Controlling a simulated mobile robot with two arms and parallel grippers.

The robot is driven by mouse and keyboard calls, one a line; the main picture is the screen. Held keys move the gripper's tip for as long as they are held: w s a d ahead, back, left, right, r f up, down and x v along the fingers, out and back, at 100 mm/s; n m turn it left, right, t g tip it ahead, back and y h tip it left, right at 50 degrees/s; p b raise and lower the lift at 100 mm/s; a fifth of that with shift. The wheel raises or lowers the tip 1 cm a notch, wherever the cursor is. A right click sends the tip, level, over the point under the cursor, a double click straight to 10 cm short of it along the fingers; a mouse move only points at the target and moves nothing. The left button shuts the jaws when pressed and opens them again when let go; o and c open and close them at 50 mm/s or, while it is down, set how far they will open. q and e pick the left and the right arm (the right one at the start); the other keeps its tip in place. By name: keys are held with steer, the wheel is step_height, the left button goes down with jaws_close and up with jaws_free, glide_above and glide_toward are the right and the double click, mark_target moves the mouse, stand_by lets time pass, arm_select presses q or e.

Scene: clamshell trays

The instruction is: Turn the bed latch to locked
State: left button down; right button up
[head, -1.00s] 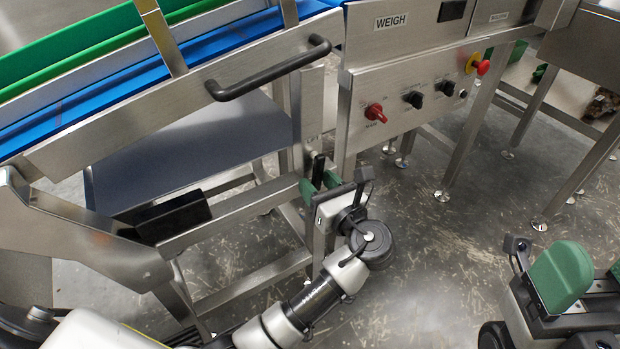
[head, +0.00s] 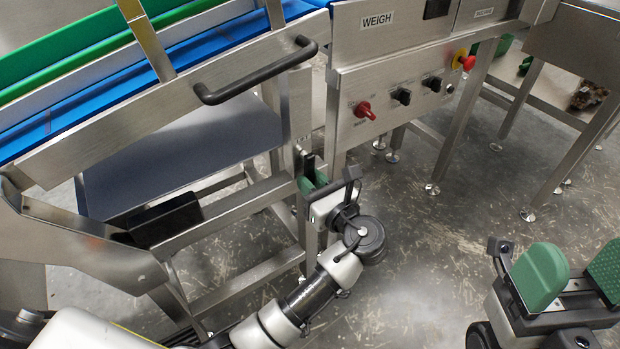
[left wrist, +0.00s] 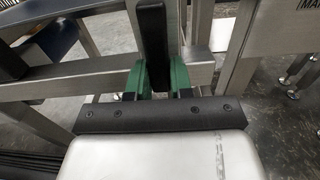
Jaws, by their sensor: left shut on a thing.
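The bed latch (head: 308,166) is a black lever on the steel frame post, just left of the control panel. It stands roughly upright in the head view. In the left wrist view the latch (left wrist: 152,38) rises upright between the green fingers. My left gripper (head: 312,183) is shut on the latch's lower part. Its green fingers also show in the left wrist view (left wrist: 157,76), one on each side of the lever. The latch's pivot is hidden behind the fingers. My right gripper (head: 572,280) is open and empty at the lower right, away from the machine.
A black bar handle (head: 258,75) sits above the latch on the conveyor side. The control panel (head: 385,125) with red and black knobs and a red stop button is to the right. Steel legs and rails surround the left gripper. Floor (head: 440,240) between the arms is clear.

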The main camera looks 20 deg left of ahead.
arm_select(q)
steer(key=shift+w+n, duration=0.1)
steer(key=shift+n, duration=0.2)
steer(key=c, duration=1)
jaws_free()
